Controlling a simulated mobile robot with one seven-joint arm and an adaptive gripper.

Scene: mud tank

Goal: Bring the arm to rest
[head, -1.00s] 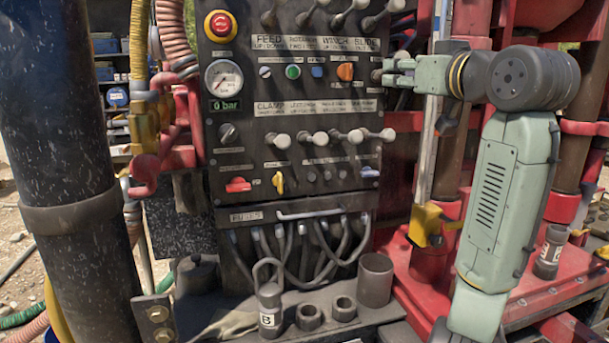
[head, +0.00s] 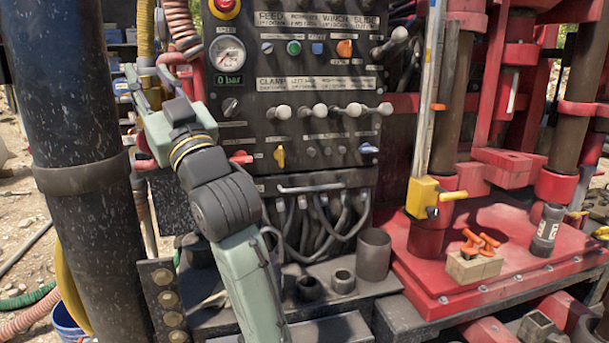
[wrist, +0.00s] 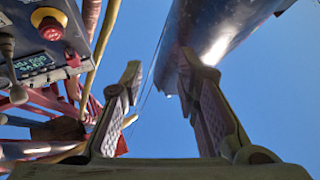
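My pale green arm rises from the bottom of the head view in front of the left part of the dark control panel (head: 318,90). My gripper (head: 148,74) points up, between the thick black pipe and the panel's left edge.
The thick black pipe (head: 70,120) stands close left of my gripper; its underside (wrist: 215,30) also shows at the wrist view's upper right. Hoses (head: 180,25) hang nearby. Red machinery (head: 500,235) bearing a small wooden block (head: 473,267) fills the right, clear of my arm.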

